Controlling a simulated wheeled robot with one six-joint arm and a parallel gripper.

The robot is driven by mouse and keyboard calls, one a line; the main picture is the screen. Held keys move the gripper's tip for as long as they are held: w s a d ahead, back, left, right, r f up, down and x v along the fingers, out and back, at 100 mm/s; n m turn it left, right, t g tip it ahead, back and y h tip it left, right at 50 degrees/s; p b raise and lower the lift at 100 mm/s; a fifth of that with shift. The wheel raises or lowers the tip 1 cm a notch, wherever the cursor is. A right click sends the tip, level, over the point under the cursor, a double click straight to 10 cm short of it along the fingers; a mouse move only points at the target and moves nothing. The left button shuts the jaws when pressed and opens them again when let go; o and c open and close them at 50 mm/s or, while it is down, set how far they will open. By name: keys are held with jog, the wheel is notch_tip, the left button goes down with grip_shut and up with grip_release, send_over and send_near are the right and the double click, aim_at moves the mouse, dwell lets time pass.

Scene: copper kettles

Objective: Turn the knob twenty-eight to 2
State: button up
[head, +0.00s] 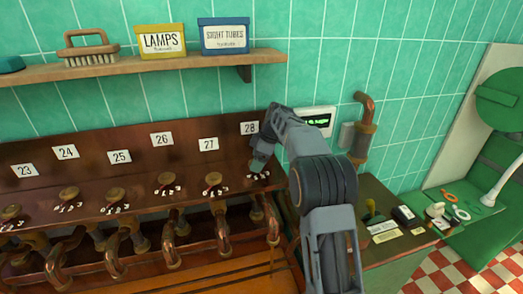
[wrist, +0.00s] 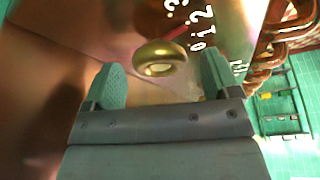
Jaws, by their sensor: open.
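Knob twenty-eight is a round brass knob (wrist: 160,57) in the wrist view, with a red pointer mark at its upper right. White numerals (wrist: 203,28) sit on the plate beside it, turned over in this view; I cannot tell exactly which one the pointer meets. The label 28 (head: 250,128) is at the right end of the row in the head view. My gripper (head: 262,160) is over this knob and hides most of it. Its fingers (wrist: 161,78) are open, one on either side of the knob's near side, with gaps visible.
Knob 27 (head: 213,179) and knob 26 (head: 166,179) stand to the left on the sloping wooden panel. Copper pipes (head: 272,222) run below the row. A small display (head: 317,121) is on the wall to the right. A shelf (head: 130,70) hangs above.

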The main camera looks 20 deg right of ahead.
jog(key=p+v, duration=0.1)
jog(key=v, duration=1.2)
jog(key=shift+r, duration=0.2)
jog(key=shift+s+d, duration=0.1)
jog(key=f+m, duration=0.2)
jog(key=m, duration=0.1)
jog(key=s+f+m+h, duration=0.1)
jog(key=f+m, duration=0.2)
jog(key=d+f+m, duration=0.1)
jog(key=f+m, duration=0.1)
jog(key=m, duration=0.1)
jog(key=shift+s+d+f+h, duration=0.1)
jog(key=shift+s+f+h, duration=0.15)
jog(key=shift+h, duration=0.05)
jog(key=s+a+f+m+t+h, duration=0.1)
jog(key=s+a+f+m, duration=0.1)
jog(key=s, duration=1.2)
jog(key=s+a+f+m+t+h, duration=0.1)
jog(key=s+a+f+m+t, duration=0.1)
jog(key=s, duration=1.2)
jog(key=a+m, duration=0.1)
jog(key=a, duration=0.1)
jog(key=shift+s+a+h, duration=0.3)
jog(key=shift+a, duration=0.1)
